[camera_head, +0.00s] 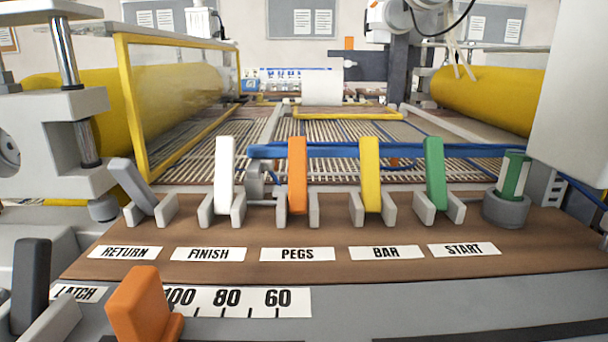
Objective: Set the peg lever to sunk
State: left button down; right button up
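The peg lever is the orange lever (297,174) above the PEGS label (297,254), in the middle of the brown console. It stands nearly upright between two grey side blocks. Neither of my grippers can be made out in this view, and nothing is touching the lever.
Beside it stand a grey RETURN lever (133,186), white FINISH lever (224,174), yellow BAR lever (370,174) and green START lever (435,173). A green-and-white knob (513,178) is at right. An orange block (138,306) and dark lever (31,285) are in front.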

aim_at(298, 203)
jog(key=j+z, duration=0.1)
jog(key=z, duration=0.5)
jog(key=k+j+z, duration=0.3)
jog(key=z, duration=0.15)
jog(key=k+j+z, duration=0.15)
jog(key=k+z, duration=0.35)
jog(key=k+j+z, duration=0.15)
jog(key=k, duration=1.2)
